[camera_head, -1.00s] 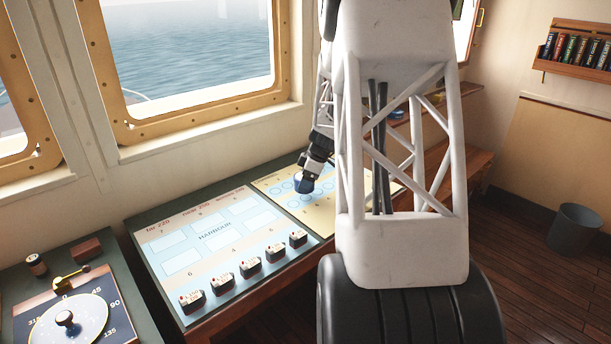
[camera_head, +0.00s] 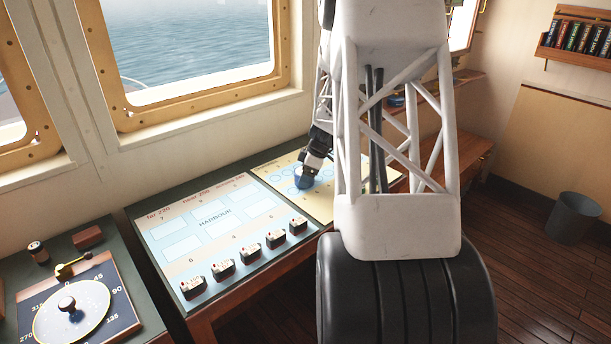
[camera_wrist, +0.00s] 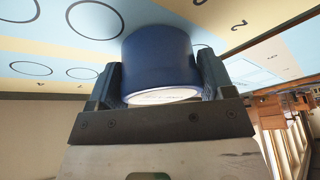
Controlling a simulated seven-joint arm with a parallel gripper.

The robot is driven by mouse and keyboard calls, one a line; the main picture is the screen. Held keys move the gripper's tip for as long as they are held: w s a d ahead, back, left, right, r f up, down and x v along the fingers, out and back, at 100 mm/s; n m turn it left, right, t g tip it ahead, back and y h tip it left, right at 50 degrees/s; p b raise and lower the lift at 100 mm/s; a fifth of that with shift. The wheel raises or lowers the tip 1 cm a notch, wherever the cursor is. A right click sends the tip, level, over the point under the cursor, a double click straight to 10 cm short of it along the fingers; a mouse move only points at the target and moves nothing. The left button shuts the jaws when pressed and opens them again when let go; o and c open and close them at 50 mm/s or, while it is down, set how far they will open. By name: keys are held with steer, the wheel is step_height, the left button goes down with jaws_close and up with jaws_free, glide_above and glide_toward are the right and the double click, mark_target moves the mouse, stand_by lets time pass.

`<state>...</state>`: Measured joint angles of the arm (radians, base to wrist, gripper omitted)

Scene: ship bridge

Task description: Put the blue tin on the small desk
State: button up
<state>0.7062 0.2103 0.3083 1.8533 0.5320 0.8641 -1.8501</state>
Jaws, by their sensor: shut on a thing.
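The blue tin (camera_wrist: 158,62) is between the two fingers of my gripper (camera_wrist: 160,85) in the wrist view, with its pale end facing the palm. In the head view the blue tin (camera_head: 304,178) shows small at the end of my gripper (camera_head: 308,170), over the yellow chart with blue circles (camera_head: 290,205). I cannot tell whether the tin touches the chart. A small desk cannot be told for sure; a wooden bench-like surface (camera_head: 468,150) stands behind my arm at the right, partly hidden.
The harbour chart (camera_head: 215,215) carries several small black-and-white blocks (camera_head: 222,270) along its front edge. A dial board (camera_head: 70,310) lies at the left. A bin (camera_head: 574,218) stands on the open floor at the right, below a bookshelf (camera_head: 575,48).

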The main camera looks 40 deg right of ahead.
steer(key=shift+f, duration=0.25)
steer(key=o, duration=1.1)
steer(key=shift+c, duration=0.2)
steer(key=shift+r, duration=0.1)
steer(key=shift+v, duration=3.8)
steer(key=shift+a, duration=0.1)
